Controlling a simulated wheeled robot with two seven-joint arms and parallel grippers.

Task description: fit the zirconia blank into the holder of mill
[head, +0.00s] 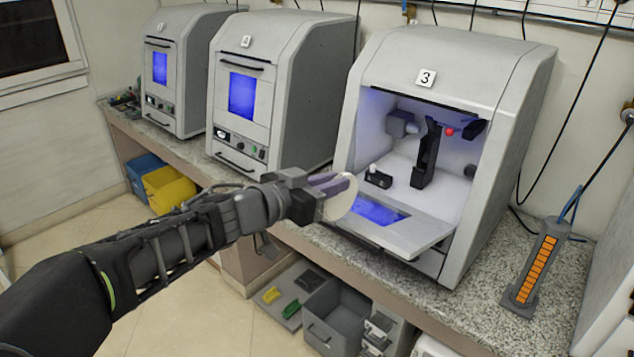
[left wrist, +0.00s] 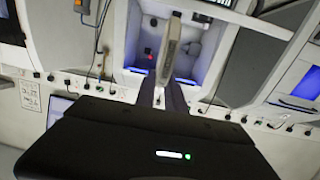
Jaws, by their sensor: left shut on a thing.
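My left gripper (head: 325,188) is shut on the zirconia blank (head: 341,199), a thin off-white disc. The blank is held on edge in front of the open mill, level with its lowered door. In the left wrist view the blank (left wrist: 169,48) shows nearly edge-on between the fingers. The mill (head: 540,80) marked 3 is open, with a lit white chamber. Inside stands a dark upright holder (head: 427,155), with a red knob beside it. The blank is apart from the holder, to its lower left. My right gripper is not in view.
The mill's lowered door (head: 425,232) juts toward me under the chamber opening. Two closed mills stand to the left, the nearer marked 4 (head: 285,85). An orange-and-grey rack (head: 538,262) stands on the granite counter (head: 480,300) at right. Grey bins (head: 335,315) sit below.

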